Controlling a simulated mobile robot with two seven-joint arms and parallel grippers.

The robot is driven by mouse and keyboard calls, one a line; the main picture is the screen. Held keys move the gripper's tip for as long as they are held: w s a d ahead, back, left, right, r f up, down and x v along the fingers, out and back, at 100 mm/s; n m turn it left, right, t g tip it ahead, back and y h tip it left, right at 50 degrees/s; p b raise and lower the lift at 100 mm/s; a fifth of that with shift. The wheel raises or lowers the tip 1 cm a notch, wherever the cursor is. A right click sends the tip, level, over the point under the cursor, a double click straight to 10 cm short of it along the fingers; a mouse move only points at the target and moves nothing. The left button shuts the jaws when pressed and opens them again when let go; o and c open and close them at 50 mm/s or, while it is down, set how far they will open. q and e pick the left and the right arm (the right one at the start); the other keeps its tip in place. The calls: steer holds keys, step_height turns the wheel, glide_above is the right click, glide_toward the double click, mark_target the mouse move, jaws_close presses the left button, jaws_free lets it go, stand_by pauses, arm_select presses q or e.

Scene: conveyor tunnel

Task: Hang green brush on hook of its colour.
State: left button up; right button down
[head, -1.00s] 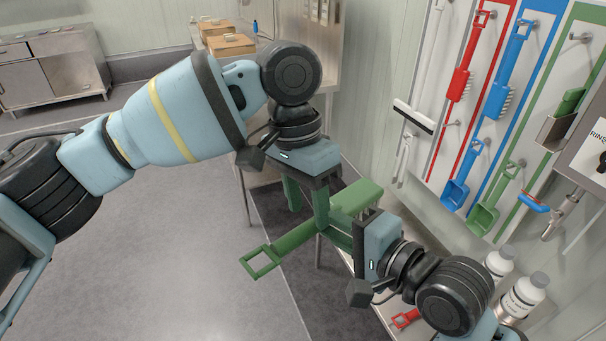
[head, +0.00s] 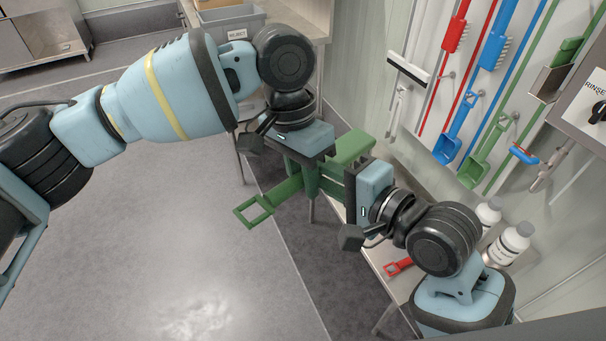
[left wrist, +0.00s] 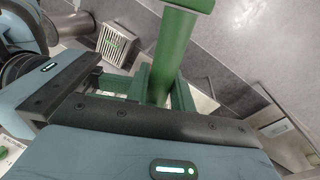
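The green brush hangs in the air in front of me, its looped handle end (head: 255,211) to the left and its head (head: 352,147) to the upper right. My right gripper (head: 335,185) is shut on the brush from the right. My left gripper (head: 308,183) comes from above with its fingers on either side of the handle. In the left wrist view the handle (left wrist: 174,45) runs between the left fingers (left wrist: 160,88); whether they press on it I cannot tell. On the wall at right, a green dustpan (head: 485,155) hangs on a green-striped panel.
Blue (head: 455,135) and red (head: 455,35) tools hang on neighbouring wall stripes. A bench below holds white bottles (head: 510,243) and a red-handled tool (head: 398,267). A grey bin (head: 230,15) stands at the back. The floor at left is clear.

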arm_select(q)
jaws_close()
arm_select(e)
steer(key=c, duration=1.1)
jaws_free()
steer(key=shift+c, duration=0.2)
